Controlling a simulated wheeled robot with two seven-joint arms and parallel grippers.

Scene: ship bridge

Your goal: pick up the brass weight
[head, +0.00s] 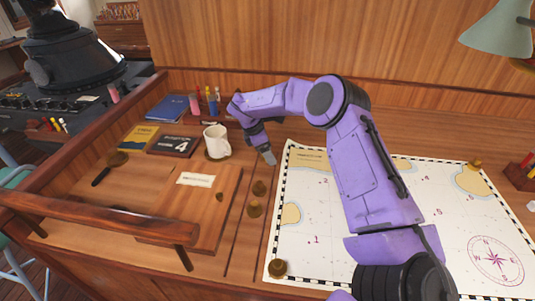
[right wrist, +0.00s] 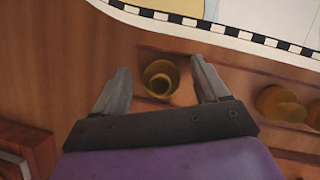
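In the head view, small brass weights sit on the wooden desk: one (head: 259,188) and another (head: 253,208) left of the chart, one on the chart's near left corner (head: 278,267), and one at its far right (head: 475,163). My right gripper (head: 268,157) points down near the chart's far left corner. In the right wrist view my right gripper (right wrist: 162,85) is open, and a brass weight (right wrist: 160,78) shows between its fingers with clear space on both sides. Another brass weight (right wrist: 280,104) lies to the right. My left gripper is not in view.
The chart (head: 310,235) covers the desk's middle and right. A white mug (head: 216,142) and dark books (head: 172,144) stand left of my right gripper. A wooden board with a label (head: 205,215) lies left of the weights. A lamp (head: 497,28) hangs at the upper right.

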